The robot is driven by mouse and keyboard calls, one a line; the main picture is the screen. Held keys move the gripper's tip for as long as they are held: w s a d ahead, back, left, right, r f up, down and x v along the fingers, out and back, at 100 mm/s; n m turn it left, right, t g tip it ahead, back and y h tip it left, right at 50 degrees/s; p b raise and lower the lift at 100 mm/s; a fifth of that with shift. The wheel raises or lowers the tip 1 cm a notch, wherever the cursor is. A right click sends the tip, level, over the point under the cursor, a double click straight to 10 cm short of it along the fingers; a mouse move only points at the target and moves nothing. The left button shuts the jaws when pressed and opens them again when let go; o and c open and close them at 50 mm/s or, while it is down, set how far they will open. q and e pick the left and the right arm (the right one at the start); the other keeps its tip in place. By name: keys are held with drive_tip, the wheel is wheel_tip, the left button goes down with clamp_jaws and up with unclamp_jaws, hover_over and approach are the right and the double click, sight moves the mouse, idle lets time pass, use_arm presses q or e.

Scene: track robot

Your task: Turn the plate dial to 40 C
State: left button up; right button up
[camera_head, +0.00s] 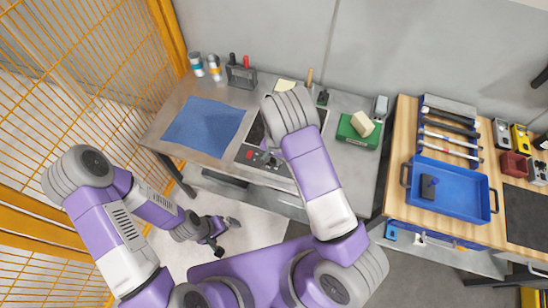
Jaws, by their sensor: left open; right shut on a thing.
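The hot plate (252,132) sits on the metal bench, with a dark top and a grey front control panel (244,153) carrying a small red mark. My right arm reaches over the plate and covers much of it. My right gripper (268,157) is small in view at the front panel, shut on the plate dial, which it and the arm mostly hide. The dial's setting cannot be read. My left gripper (214,247) is open and empty, low in front of the bench and well away from the plate.
A blue mat (204,127) lies left of the plate. Jars (197,64) and a tool holder (241,74) stand behind. A green box (357,138) is to the right. A wooden bench holds a blue tray (449,204). An orange mesh fence (80,75) bounds the left.

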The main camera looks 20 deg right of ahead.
sight(274, 161)
drive_tip(key=m+p, duration=0.1)
drive_tip(key=m, duration=0.5)
drive_tip(key=shift+a, duration=0.1)
idle(0.5)
drive_tip(key=o, duration=1.1)
drive_tip(key=shift+c, duration=0.2)
drive_tip(key=shift+r, duration=0.1)
drive_tip(key=r, duration=0.7)
drive_tip(key=shift+s+r+p, duration=0.2)
drive_tip(key=shift+p, duration=0.2)
